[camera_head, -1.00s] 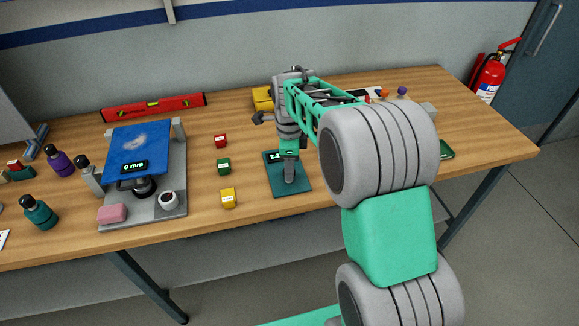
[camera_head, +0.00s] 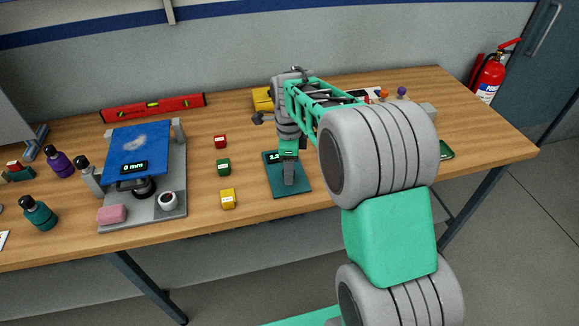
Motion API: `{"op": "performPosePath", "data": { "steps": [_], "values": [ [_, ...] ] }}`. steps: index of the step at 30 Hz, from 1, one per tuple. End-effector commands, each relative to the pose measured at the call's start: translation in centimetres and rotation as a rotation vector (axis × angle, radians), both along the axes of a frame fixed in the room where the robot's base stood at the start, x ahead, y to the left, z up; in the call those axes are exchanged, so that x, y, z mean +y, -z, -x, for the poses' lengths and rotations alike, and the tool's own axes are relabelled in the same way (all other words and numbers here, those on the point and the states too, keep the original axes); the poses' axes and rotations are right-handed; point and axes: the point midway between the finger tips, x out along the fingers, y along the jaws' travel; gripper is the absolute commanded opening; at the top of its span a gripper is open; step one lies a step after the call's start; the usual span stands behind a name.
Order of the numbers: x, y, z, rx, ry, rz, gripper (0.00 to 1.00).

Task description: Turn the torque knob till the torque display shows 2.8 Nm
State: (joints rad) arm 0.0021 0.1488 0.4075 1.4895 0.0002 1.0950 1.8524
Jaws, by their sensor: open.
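The torque unit is a flat dark green plate (camera_head: 298,186) near the middle of the wooden table. Its small black torque display (camera_head: 273,157) sits at the plate's upper left. My gripper (camera_head: 289,183) points down over the middle of the plate, just below and right of the display. The torque knob is hidden behind the gripper, so I cannot tell whether the fingers touch it. The jaws are open, though the gap between them is too small to see.
Further left is a grey rig with a blue panel (camera_head: 140,145). A red level (camera_head: 153,106) lies at the back. Bare table lies between the blocks and the plate.

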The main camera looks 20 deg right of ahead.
Motion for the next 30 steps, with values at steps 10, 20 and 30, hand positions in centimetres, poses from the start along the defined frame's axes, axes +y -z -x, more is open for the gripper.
{"op": "performPosePath", "data": {
  "steps": [10, 20, 30],
  "values": [
    [0.0, -4.9, -0.1, -0.005, 0.000, 0.000, 0.54],
    [0.0, -7.8, 0.0, 0.000, 0.001, 0.000, 0.54],
    [0.0, -8.1, 0.3, -0.006, -0.028, 0.000, 0.54]
  ]
}}
